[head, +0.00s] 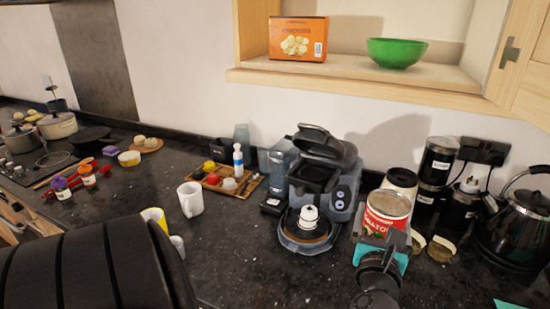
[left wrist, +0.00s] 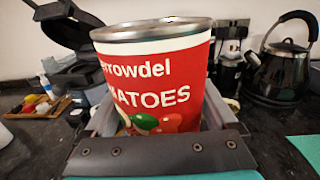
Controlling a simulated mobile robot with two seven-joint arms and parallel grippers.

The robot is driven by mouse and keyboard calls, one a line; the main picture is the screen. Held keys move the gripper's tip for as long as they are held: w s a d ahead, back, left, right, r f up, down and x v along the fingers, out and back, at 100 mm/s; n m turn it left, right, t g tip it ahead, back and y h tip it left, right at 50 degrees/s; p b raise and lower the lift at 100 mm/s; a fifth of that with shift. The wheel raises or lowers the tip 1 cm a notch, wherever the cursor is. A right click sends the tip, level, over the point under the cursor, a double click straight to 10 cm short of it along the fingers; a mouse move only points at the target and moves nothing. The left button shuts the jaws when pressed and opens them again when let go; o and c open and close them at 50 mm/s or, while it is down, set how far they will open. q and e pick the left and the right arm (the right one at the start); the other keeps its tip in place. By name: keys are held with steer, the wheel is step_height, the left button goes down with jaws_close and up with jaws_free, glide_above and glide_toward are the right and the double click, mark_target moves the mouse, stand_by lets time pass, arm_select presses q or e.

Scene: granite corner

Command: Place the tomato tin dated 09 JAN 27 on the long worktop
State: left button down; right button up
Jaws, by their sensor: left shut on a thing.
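A red and white tomato tin (head: 388,206) with a silver lid is at the right of the head view. In the left wrist view the tin (left wrist: 155,85) stands upright between the jaws, with "TOMATOES" readable on its side. No date shows on the visible side. My left gripper (head: 383,243) is shut on the tin. The dark speckled granite worktop (head: 250,262) runs beneath and behind it. I cannot tell whether the tin touches the worktop. My right gripper is not in view.
A grey appliance (head: 322,175) stands left of the tin. Black canisters (head: 435,170) and a black kettle (head: 518,215) stand right. A white mug (head: 190,198) and a wooden tray (head: 230,182) are further left. Bare worktop lies in front of the appliance. An open shelf (head: 360,82) hangs above.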

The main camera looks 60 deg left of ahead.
arm_select(q)
steer(key=shift+y, duration=0.3)
steer(key=f+b, duration=0.2)
steer(key=f, duration=0.2)
steer(key=f+b, duration=0.2)
steer(key=f, duration=0.3)
steer(key=w+f+b, duration=0.1)
steer(key=f+b, duration=0.2)
steer(key=f, duration=0.2)
steer(key=shift+a+f, duration=0.25)
steer(key=shift+a, duration=0.05)
steer(key=shift+f+b, duration=0.95)
steer(key=shift+f, duration=1.35)
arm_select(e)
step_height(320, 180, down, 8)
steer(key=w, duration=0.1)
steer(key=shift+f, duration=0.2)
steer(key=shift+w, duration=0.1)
arm_select(q)
steer(key=shift+f, duration=0.2)
steer(key=shift+c, duration=0.2)
jaws_free()
steer(key=shift+o, duration=0.2)
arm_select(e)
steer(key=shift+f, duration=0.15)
arm_select(q)
steer(key=shift+r, duration=0.1)
